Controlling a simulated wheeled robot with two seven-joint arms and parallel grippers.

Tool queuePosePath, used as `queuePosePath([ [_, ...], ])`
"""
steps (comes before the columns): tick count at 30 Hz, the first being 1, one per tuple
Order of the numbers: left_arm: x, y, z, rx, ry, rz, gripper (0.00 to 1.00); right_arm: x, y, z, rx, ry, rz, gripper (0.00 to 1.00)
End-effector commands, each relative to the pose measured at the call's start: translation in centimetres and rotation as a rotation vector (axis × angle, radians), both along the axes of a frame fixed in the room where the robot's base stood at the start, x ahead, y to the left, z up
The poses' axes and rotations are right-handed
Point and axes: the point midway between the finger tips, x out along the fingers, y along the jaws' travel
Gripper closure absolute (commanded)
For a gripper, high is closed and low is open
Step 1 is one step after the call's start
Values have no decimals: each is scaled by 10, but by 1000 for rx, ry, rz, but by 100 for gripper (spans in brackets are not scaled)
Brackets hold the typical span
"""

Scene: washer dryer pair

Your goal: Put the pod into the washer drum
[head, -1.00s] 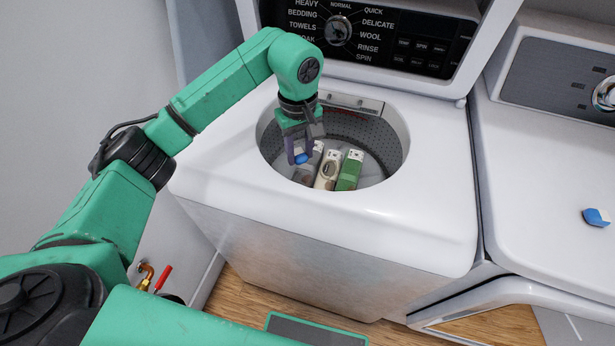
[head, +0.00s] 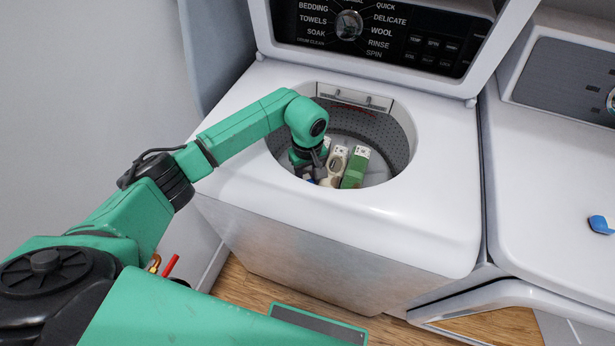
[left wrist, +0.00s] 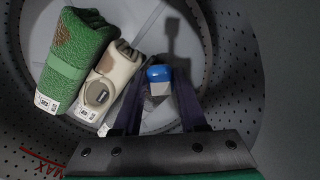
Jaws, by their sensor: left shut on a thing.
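The pod (left wrist: 158,76), blue with a pale side, is between the fingers of my left gripper (left wrist: 159,82), which is shut on it. In the head view my left gripper (head: 309,179) reaches down through the round opening into the washer drum (head: 382,135), at its left side. The gripper's own arm hides most of the pod there; only a bit of blue shows. In the left wrist view the drum (left wrist: 275,95) surrounds the gripper, and a shadow falls on its floor beyond the pod. My right gripper is not in view.
A green folded cloth (head: 355,168) and a cream one (head: 334,165) lie in the drum beside the gripper. The washer's raised lid frames its control panel (head: 400,38). A blue item (head: 600,225) lies on the dryer top (head: 545,190) at right.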

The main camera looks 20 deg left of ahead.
Motion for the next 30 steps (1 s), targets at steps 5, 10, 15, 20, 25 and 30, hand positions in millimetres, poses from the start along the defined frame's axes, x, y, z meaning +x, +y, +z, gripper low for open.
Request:
queuePosePath([
  [5, 1, 0, -6, 0, -1, 0, 100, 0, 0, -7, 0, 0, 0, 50],
  [10, 0, 0, -4, 0, -1, 0, 29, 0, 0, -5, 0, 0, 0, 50],
  [15, 0, 0, -4, 0, 0, 0, 29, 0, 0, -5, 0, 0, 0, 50],
  [20, 0, 0, 9, -1, 2, 1, 29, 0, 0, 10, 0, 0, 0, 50],
  [25, 2, 1, 43, 2, -6, 0, 29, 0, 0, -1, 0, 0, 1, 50],
  [30, 1, 0, 91, 0, -6, 0, 29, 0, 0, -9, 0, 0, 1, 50],
])
